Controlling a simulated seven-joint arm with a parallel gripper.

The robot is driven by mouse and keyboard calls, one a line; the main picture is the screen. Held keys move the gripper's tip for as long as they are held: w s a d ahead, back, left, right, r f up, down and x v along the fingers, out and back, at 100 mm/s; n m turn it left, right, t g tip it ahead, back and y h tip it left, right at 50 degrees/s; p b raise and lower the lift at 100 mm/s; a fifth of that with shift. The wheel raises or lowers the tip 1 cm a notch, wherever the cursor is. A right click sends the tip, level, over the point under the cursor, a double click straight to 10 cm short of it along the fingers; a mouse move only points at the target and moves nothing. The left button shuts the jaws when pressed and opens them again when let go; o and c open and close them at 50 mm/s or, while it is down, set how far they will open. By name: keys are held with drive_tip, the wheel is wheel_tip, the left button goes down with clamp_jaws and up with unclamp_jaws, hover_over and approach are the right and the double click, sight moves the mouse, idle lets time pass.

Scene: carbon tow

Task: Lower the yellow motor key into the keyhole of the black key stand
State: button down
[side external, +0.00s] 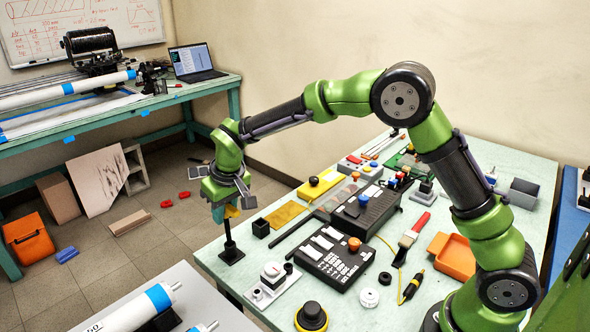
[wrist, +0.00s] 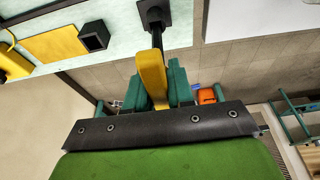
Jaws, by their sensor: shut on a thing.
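The yellow motor key (wrist: 152,75) is held between the teal fingers of my gripper (wrist: 154,92), which is shut on it. In the side view a small yellow part of the key (side external: 232,211) shows below my gripper (side external: 225,207); the rest is hidden by the fingers. The black key stand (side external: 230,245) stands upright on the near left corner of the table, directly below my gripper. In the wrist view the stand (wrist: 155,14) is at the top, and its post lines up with the key's end. The keyhole is hidden, so I cannot tell whether the key touches or enters it.
A small open black box (side external: 261,228) and a flat yellow plate (side external: 286,215) lie to the right of the stand. A black control box (side external: 335,260) and a white dial unit (side external: 272,283) stand nearer. The table edge (side external: 213,270) runs close to the stand.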

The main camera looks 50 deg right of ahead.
drive_tip(key=shift+f, duration=1.25)
drive_tip(key=c, duration=0.9)
unclamp_jaws()
drive_tip(key=v, duration=1.7)
drive_tip(key=s+d+m+t+y, duration=0.1)
drive_tip(key=s+d, duration=0.3)
drive_tip(key=s, duration=0.8)
drive_tip(key=s+d+m+t+y, duration=0.1)
drive_tip(key=s+d+m+t, duration=0.2)
drive_tip(key=s, duration=0.9)
drive_tip(key=shift+d+f, duration=0.2)
drive_tip(key=shift+d, duration=0.9)
